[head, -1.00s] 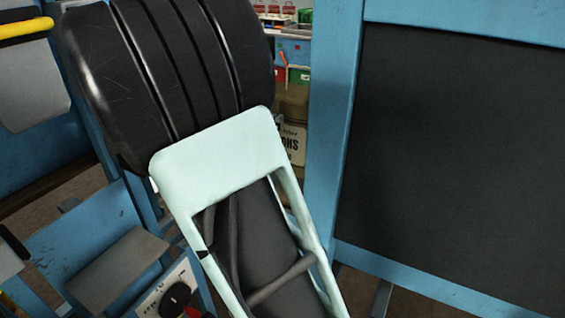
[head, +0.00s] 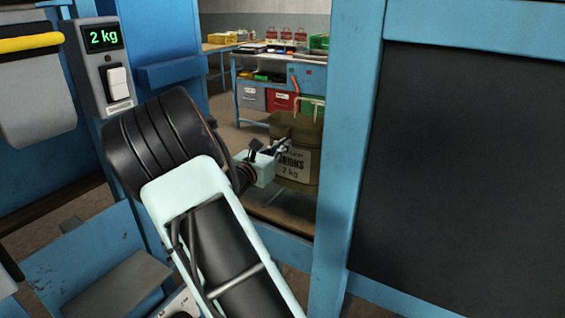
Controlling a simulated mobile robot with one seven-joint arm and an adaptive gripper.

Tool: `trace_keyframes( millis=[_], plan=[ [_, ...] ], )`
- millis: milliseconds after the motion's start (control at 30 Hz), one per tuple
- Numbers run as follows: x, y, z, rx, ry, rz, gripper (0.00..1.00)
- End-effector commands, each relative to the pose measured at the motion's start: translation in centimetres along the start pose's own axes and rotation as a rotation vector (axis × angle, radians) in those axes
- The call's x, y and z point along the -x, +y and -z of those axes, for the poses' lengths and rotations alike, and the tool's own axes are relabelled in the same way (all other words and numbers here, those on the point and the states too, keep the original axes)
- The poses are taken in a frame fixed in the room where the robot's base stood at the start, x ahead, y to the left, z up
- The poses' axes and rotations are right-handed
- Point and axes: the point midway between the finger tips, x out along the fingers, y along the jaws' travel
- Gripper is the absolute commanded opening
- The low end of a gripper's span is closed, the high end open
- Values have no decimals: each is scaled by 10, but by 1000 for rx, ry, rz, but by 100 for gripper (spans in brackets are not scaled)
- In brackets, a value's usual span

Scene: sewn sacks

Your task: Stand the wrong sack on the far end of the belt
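An olive-brown sack (head: 305,130) stands upright beyond the blue frame, with a white label (head: 294,166) reading onions, 2 kg, partly covered. My gripper (head: 283,146) is at the left front of the sack, at the label's upper left. It overlaps the sack in the picture; I cannot tell whether it touches or grips it. Its fingers are too small and blended to tell open from shut. A brownish flat surface (head: 285,208) lies under the sack; I cannot tell whether it is the belt.
A display (head: 104,37) at the left reads 2 kg above a white switch (head: 117,83). A blue post (head: 349,130) and dark panel (head: 460,160) close off the right. A blue workbench (head: 290,70) with coloured bins stands behind. My arm passes through the narrow gap.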

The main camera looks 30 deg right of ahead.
Motion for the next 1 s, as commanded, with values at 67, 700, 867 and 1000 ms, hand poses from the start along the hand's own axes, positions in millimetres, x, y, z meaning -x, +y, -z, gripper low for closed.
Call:
trace_keyframes(
  millis=[67, 700, 867, 1000],
  plan=[
    [-7, 4, 12, 3, 0, 1, 0],
    [-19, 13, 58, -1, -1, 0, 0],
    [-19, 13, 58, -1, 0, 0, 0],
    [-18, 13, 61, 0, 0, 0, 8]
  ],
)
